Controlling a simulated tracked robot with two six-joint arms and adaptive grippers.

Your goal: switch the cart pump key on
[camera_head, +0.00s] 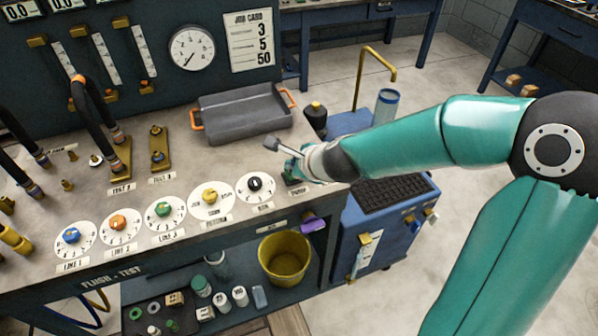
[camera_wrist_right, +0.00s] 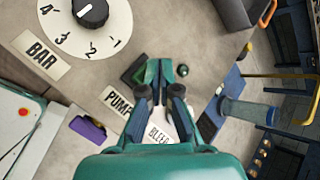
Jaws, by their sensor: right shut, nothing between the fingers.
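My right gripper (camera_head: 291,176) is over the right end of the bench, pointing down, with nothing held. In the right wrist view its fingers (camera_wrist_right: 159,68) are together. A dark green block (camera_wrist_right: 135,70) sits just left of the fingertips, above the PUMP label (camera_wrist_right: 117,100). It may be the pump key. The fingers partly cover it, so I cannot tell its setting or whether they touch it. A BLEED label (camera_wrist_right: 158,133) is partly hidden under the gripper. My left gripper is not in view.
A black-knobbed dial (camera_head: 255,186) stands left of the gripper; it also shows in the wrist view (camera_wrist_right: 91,13). A grey tray (camera_head: 240,118) with orange handles lies behind. A blue cart (camera_head: 380,225) stands right of the bench. A purple item (camera_head: 314,222) sits at the front edge.

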